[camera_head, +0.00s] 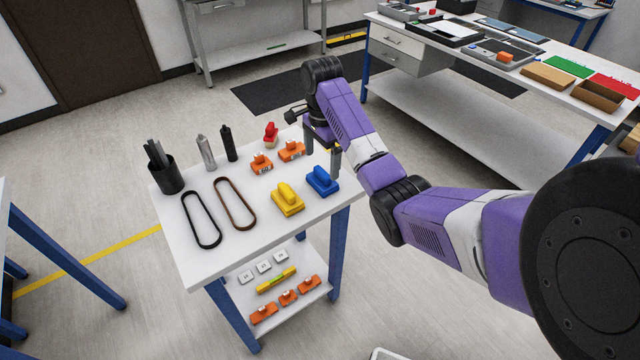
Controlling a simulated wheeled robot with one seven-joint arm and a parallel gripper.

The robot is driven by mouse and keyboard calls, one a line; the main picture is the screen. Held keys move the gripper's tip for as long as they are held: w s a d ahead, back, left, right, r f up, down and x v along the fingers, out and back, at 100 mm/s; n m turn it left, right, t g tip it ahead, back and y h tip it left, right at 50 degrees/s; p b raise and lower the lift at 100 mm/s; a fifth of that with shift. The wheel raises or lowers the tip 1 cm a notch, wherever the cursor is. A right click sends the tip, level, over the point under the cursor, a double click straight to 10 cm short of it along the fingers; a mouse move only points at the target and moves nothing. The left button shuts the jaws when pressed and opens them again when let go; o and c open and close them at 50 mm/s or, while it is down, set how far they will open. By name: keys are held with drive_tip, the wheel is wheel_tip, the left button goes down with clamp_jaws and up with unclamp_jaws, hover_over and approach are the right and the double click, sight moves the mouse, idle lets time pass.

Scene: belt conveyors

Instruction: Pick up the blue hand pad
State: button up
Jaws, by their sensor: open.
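The blue hand pad (321,181) lies on the white top of a small table (240,256), near its right edge. It has a raised grip on a flat base. A similar yellow hand pad (287,199) lies just to its left. My gripper (322,160) is above the table's right side, pointing down, with its fingers apart and nothing seen between them. It is just above and behind the blue pad in the picture; the exact height gap is hard to tell.
Two orange parts (262,163) and a red-topped piece (270,135) lie close behind the pads. A lower shelf holds small items. A long workbench (470,110) stands at the right.

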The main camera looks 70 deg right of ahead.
sight(322, 172)
drive_tip(key=f, duration=0.6)
drive_tip(key=shift+s+f+p, duration=0.2)
drive_tip(key=shift+f+p, duration=0.1)
drive_tip(key=shift+p, duration=0.1)
drive_tip(key=shift+c, duration=0.4)
drive_tip(key=c, duration=1.1)
